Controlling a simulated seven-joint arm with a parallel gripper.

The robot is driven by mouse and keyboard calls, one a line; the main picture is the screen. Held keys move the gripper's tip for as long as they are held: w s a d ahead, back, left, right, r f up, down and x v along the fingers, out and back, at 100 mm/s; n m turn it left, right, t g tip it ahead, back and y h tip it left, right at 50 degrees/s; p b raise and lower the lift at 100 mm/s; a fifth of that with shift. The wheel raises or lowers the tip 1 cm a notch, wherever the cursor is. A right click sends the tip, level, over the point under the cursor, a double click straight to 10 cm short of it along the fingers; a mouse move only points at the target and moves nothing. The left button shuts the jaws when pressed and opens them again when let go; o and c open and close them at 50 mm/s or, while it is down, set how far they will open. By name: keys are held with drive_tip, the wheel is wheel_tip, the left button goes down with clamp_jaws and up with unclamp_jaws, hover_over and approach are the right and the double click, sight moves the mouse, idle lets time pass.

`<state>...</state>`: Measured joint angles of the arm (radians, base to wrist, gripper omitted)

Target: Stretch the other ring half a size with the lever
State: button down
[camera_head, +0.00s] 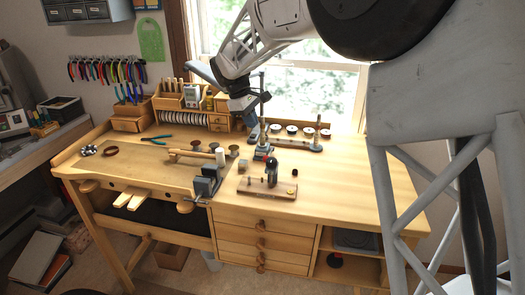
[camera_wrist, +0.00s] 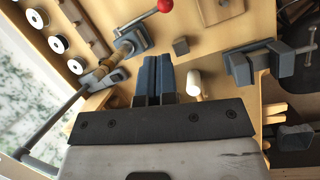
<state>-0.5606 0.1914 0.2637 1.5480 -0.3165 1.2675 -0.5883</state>
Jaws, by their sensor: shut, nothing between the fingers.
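The lever tool, which looks like the ring stretcher, stands on the bench with a grey base (camera_head: 262,153) and an upright rod. In the wrist view its base (camera_wrist: 134,38) shows, with a red-balled lever (camera_wrist: 165,6) and a brass-coloured section (camera_wrist: 100,76) on the rod. My gripper (camera_head: 246,121) is just left of the rod, above the bench. In the wrist view its blue fingers (camera_wrist: 165,62) are shut together and empty, apart from the lever. I cannot make out a finger ring on the tool.
A wooden board (camera_head: 262,187) with a dark upright stands in front, and a vise (camera_head: 207,183) to its left. A mallet with a white head (camera_head: 220,157) and a small metal block (camera_head: 243,164) lie nearby. A spool rack (camera_head: 314,147) stands behind. The bench's right side is clear.

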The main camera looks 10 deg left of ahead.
drive_tip(key=r+n, duration=0.1)
drive_tip(key=a+r+n, duration=0.1)
drive_tip(key=n, duration=0.1)
drive_tip(key=shift+s+a+r+n+g+h, duration=0.1)
drive_tip(key=shift+r+n+g+h, duration=0.2)
drive_tip(key=shift+r+g, duration=0.1)
drive_tip(key=shift+f, duration=0.25)
drive_tip(key=x, duration=1.3)
drive_tip(key=shift+f, duration=0.3)
drive_tip(key=shift+s+f, duration=0.25)
drive_tip(key=shift+f, duration=0.25)
drive_tip(key=shift+s+f, duration=0.25)
drive_tip(key=shift+f, duration=0.25)
drive_tip(key=s+v, duration=0.2)
drive_tip(key=v, duration=1.1)
drive_tip(key=shift+r, duration=0.4)
